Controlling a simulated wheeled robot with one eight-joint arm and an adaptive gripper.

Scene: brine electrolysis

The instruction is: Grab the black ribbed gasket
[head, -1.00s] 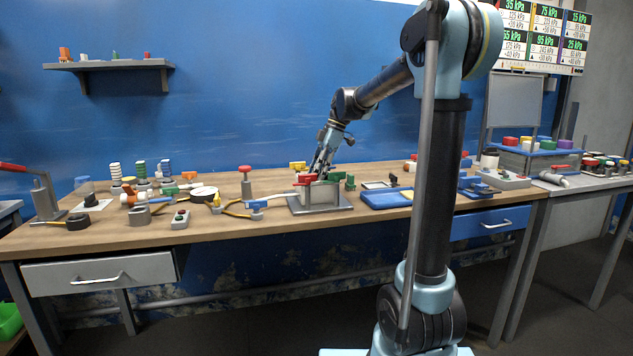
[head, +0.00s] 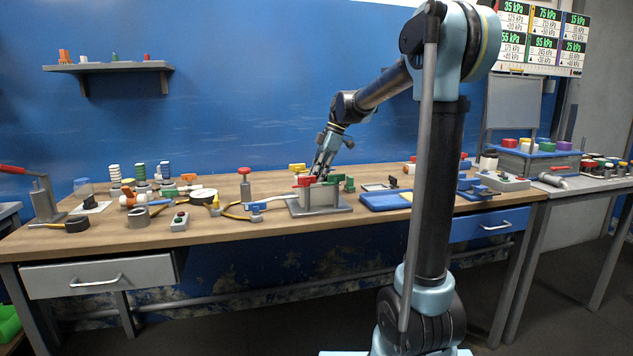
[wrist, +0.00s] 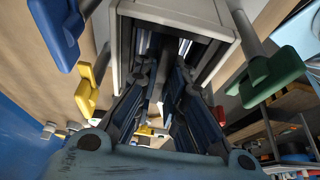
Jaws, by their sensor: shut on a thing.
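My gripper (head: 322,168) points down into the top of a grey box-shaped cell (head: 320,196) on the workbench. In the wrist view its fingers (wrist: 166,82) reach into the open slot of the cell (wrist: 122,28). They are shut on a dark, narrow piece between the tips, which fits the black ribbed gasket. Its ribs cannot be made out, and the fingers and cell walls hide most of it. In the head view the gasket is hidden.
Handles surround the cell: red (head: 304,181), yellow (head: 297,167), green (head: 349,184), and blue (wrist: 58,32) in the wrist view. A blue tray (head: 384,201) lies to the right. Cables and several small parts crowd the left.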

